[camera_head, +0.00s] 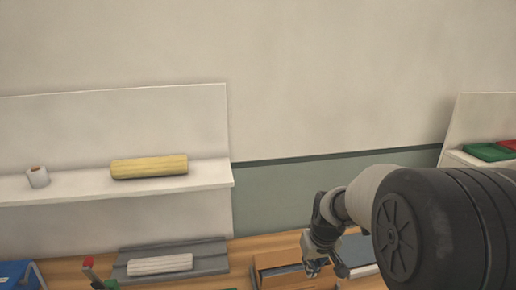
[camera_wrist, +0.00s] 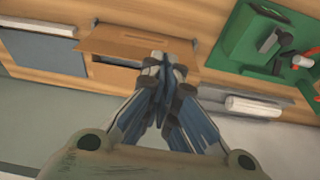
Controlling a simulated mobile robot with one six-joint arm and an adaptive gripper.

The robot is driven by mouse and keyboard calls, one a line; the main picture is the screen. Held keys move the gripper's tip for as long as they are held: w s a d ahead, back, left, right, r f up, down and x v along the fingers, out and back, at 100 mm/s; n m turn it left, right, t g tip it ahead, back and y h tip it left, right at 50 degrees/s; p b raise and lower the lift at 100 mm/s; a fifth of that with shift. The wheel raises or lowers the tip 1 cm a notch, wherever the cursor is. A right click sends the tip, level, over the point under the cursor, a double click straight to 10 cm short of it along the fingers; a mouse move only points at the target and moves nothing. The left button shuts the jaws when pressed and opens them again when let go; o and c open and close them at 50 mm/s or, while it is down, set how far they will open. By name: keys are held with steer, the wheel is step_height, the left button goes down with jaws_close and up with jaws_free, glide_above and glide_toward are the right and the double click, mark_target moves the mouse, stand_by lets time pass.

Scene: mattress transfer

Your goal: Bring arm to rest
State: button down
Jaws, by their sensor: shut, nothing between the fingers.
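My gripper (camera_head: 314,266) is at the lower right of the head view, at the end of my arm, which reaches in from the right edge. It hangs in front of an open cardboard box (camera_head: 280,262). In the wrist view my gripper (camera_wrist: 166,72) points toward the table, its fingers together and holding nothing. The box also shows in the wrist view (camera_wrist: 115,78), just left of the fingertips. My large dark arm link hides part of the table in the head view.
A white shelf (camera_head: 80,183) bears a yellow roll (camera_head: 149,166) and a white roll (camera_head: 38,177). A grey tray (camera_head: 205,259) with a white roll (camera_head: 160,264) lies on the wooden table. A green board (camera_wrist: 265,45) with tools shows in the wrist view. A blue bin (camera_head: 15,274) stands lower left.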

steer(key=s+r+b, duration=0.2)
steer(key=s+r, duration=0.4)
steer(key=s, duration=0.2)
steer(key=s+m+t+b, duration=0.1)
steer(key=s+b, duration=0.4)
steer(key=s, duration=1.7)
steer(key=shift+m+t, duration=0.3)
steer(key=shift+m, duration=0.1)
steer(key=shift+s+f, duration=0.1)
